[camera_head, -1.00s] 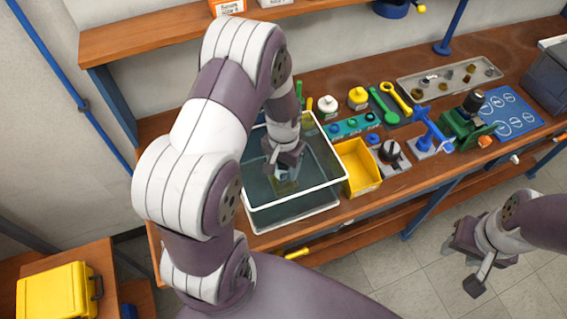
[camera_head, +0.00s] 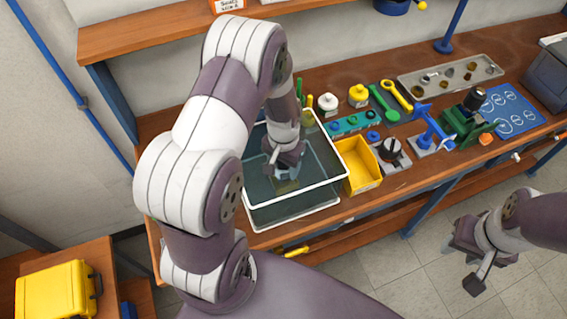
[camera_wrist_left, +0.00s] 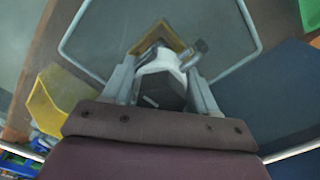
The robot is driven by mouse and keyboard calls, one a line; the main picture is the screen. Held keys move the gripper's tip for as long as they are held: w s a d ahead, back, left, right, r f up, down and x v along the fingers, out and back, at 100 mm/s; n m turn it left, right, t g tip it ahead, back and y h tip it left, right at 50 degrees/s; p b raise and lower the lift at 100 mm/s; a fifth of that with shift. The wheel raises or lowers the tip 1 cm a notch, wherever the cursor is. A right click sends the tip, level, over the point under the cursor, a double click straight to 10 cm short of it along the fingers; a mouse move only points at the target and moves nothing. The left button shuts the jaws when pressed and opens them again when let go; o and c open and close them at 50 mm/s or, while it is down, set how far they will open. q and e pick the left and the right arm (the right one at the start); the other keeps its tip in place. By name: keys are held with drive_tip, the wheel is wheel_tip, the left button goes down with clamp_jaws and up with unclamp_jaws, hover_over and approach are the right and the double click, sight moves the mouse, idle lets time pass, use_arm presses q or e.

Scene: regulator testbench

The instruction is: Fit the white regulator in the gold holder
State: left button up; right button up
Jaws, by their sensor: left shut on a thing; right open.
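My left gripper (camera_head: 284,168) reaches down into the clear white-rimmed tank (camera_head: 318,199). In the left wrist view my left gripper (camera_wrist_left: 162,86) is shut on a white regulator (camera_wrist_left: 160,62) with a dark part toward the palm. The gold holder (camera_wrist_left: 172,35) shows just beyond the regulator, its square rim around or behind the white body. In the head view the gold holder (camera_head: 285,187) is partly hidden below the gripper. I cannot tell whether the regulator is seated in it. My right gripper (camera_head: 470,257) is open and empty, off the bench's front edge.
A yellow bin (camera_head: 359,168) stands against the tank's right side. Behind it are a white round knob-like part (camera_head: 328,103), a yellow one (camera_head: 358,95) and wrenches. A grey tray (camera_head: 450,75) and a green vise-like tool (camera_head: 468,120) stand further right. The tank walls surround the left gripper.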

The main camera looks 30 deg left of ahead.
use_arm(q)
drive_tip(key=shift+f+b, duration=0.5)
drive_tip(key=shift+f, duration=0.65)
idle(1.4)
drive_tip(key=o, duration=1.8)
drive_tip(key=shift+r+p, duration=3.6)
drive_tip(key=shift+r, duration=0.45)
